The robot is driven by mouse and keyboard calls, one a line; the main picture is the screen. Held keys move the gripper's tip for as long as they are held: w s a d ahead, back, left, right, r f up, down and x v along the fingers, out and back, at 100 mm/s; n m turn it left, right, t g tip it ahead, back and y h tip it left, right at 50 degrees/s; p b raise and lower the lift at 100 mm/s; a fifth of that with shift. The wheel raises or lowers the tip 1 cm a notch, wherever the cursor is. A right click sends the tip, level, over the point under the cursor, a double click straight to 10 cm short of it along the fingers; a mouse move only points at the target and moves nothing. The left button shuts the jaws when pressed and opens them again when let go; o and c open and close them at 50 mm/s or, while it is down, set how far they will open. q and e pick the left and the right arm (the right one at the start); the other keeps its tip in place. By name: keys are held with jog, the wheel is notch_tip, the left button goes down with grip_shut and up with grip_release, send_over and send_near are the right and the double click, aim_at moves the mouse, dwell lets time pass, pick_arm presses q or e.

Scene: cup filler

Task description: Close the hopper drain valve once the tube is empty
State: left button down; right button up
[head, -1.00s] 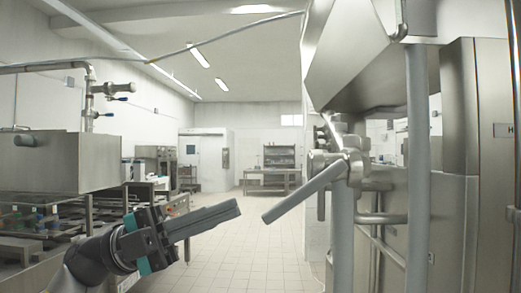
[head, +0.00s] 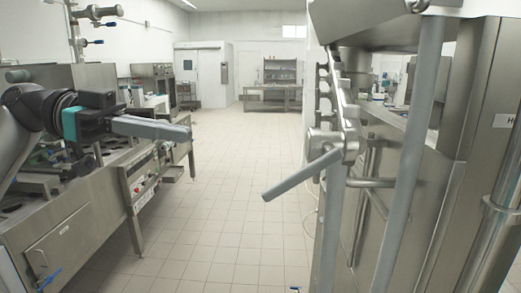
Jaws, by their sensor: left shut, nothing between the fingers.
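The drain valve (head: 328,143) sits on the steel hopper machine on the right. Its long grey lever (head: 300,175) slants down to the left from the valve body. The hopper's sloped steel bottom (head: 365,22) shows at the upper right. I cannot tell whether the tube is empty. My left gripper (head: 188,133) is at the left, its fingers shut and empty, pointing right. It is apart from the lever, with a clear gap between them. My right gripper is not in view.
A steel machine (head: 70,215) with pipes and blue-handled taps stands at the left, below my left arm. Grey upright posts (head: 410,150) stand beside the valve. The tiled floor (head: 235,200) between is open. A steel table (head: 272,98) stands far back.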

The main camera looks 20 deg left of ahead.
pick_arm(q)
jog(key=p, duration=0.3)
send_over(267, 190)
jog(key=f+v, duration=0.1)
jog(key=v, duration=0.3)
jog(key=f, duration=0.1)
jog(key=d+f, duration=0.2)
jog(key=shift+w+d+f, duration=0.2)
jog(key=shift+w+f, duration=0.05)
jog(key=shift+w, duration=0.1)
jog(key=shift+w+d+f, duration=0.1)
jog(key=shift+d+f, duration=0.2)
jog(key=shift+f, duration=0.2)
jog(key=shift+d+f+t+h+b, duration=0.2)
jog(key=shift+f+t+h+b, duration=0.1)
jog(key=shift+f+h+b, duration=0.65)
jog(key=shift+w+d+f+h+b, duration=0.1)
jog(key=shift+d+f+h+b, duration=0.2)
jog(key=shift+f+h, duration=0.35)
jog(key=shift+w+d+f+t+h, duration=0.1)
jog(key=shift+d+f+t+h, duration=0.1)
jog(key=shift+h, duration=0.25)
jog(key=shift+d+f+t+h, duration=0.1)
jog(key=shift+t+h, duration=0.1)
jog(key=shift+h, duration=0.25)
